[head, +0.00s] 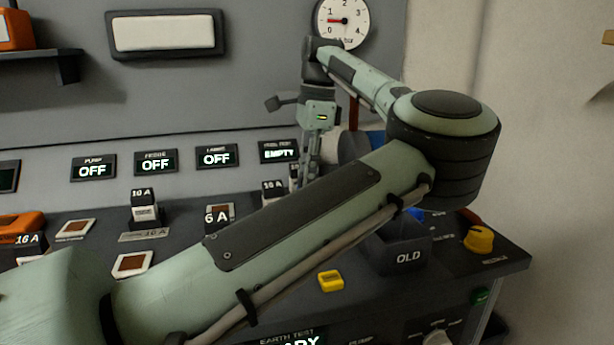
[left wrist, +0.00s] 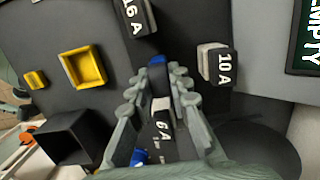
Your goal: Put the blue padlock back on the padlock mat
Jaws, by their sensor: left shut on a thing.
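My left gripper (head: 313,172) points down over the bench, below the small gauge. In the left wrist view its fingers (left wrist: 157,75) are closed around a small blue thing, which I take for the blue padlock (left wrist: 157,61). Only its blue end shows between the fingertips; the rest is hidden. I cannot make out the padlock mat; my left arm covers much of the bench. My right gripper is out of view.
A dark bin marked OLD (head: 403,260) and a yellow knob (head: 479,239) are at the bench's right.

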